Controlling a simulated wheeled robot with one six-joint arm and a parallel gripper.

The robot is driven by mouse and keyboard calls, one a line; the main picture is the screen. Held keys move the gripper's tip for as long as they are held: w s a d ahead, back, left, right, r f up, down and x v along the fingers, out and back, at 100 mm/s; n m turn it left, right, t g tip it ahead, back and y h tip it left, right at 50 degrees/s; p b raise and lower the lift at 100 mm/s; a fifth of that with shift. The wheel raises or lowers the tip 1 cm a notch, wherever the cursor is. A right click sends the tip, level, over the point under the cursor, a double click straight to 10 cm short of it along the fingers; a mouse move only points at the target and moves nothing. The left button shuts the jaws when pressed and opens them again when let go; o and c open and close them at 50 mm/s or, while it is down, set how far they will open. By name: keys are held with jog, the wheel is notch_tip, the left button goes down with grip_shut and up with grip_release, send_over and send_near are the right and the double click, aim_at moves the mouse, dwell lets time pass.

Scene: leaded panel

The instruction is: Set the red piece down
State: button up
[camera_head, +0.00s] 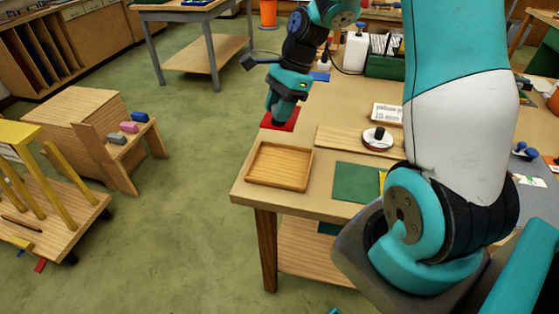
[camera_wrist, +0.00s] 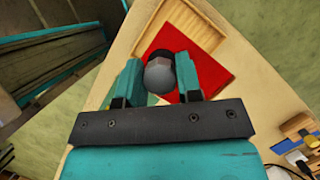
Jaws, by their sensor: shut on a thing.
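The red piece (camera_head: 289,126) is a flat red square near the table's left edge, just beyond the wooden tray (camera_head: 252,177). My gripper (camera_head: 275,115) is directly over it, pointing down. In the wrist view, my gripper (camera_wrist: 159,78) is shut on a rounded grey-and-black knob (camera_wrist: 159,76). The red piece (camera_wrist: 207,62) spreads out beneath the knob and partly covers the view of the tray (camera_wrist: 157,32). The knob's lower end is hidden, so I cannot tell how it joins the red piece. I cannot tell whether the red piece touches the table.
The tray looks empty. A wooden board (camera_head: 335,138) with a black-and-white round object (camera_head: 377,139) lies right of the red piece. A green sheet (camera_head: 356,183) lies nearer. A white bottle (camera_head: 356,50) and green box (camera_head: 384,66) stand farther back.

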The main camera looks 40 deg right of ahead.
notch_tip(320, 180, down, 17)
jog(key=shift+r+p, duration=0.2)
jog(key=shift+p, duration=0.95)
jog(key=shift+f, duration=0.2)
jog(key=o, duration=0.9)
jog(key=shift+r, duration=0.15)
